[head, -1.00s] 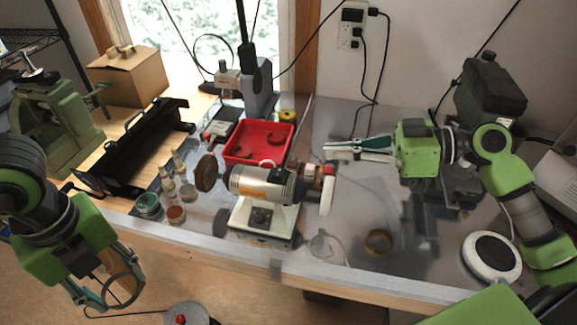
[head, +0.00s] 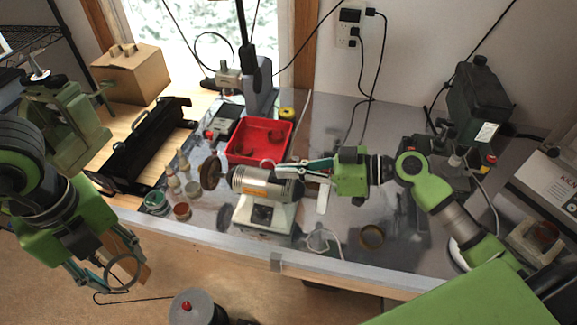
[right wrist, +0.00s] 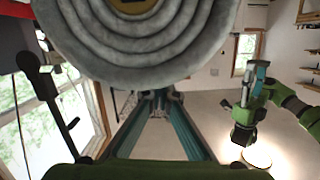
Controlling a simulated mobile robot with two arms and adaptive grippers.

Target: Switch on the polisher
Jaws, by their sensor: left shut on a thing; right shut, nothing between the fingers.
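The polisher (head: 262,182) stands on the metal-topped bench, a silver motor with a brown wheel (head: 210,173) on its left and a pale wheel (head: 322,198) on its right. Its white base has a dark switch panel (head: 262,214) facing front. My right gripper (head: 280,166) is shut and empty, over the right part of the motor; whether it touches is unclear. In the right wrist view a grey layered wheel (right wrist: 140,60) looms close above the shut fingers (right wrist: 160,98). My left gripper (head: 122,266) is shut on a ring (head: 106,274) off the bench's front edge.
A red tray (head: 232,152) with brown pieces sits behind the polisher. Small jars (head: 182,211) and bottles stand left of it. A canister (head: 190,306) with a red knob stands below the bench front.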

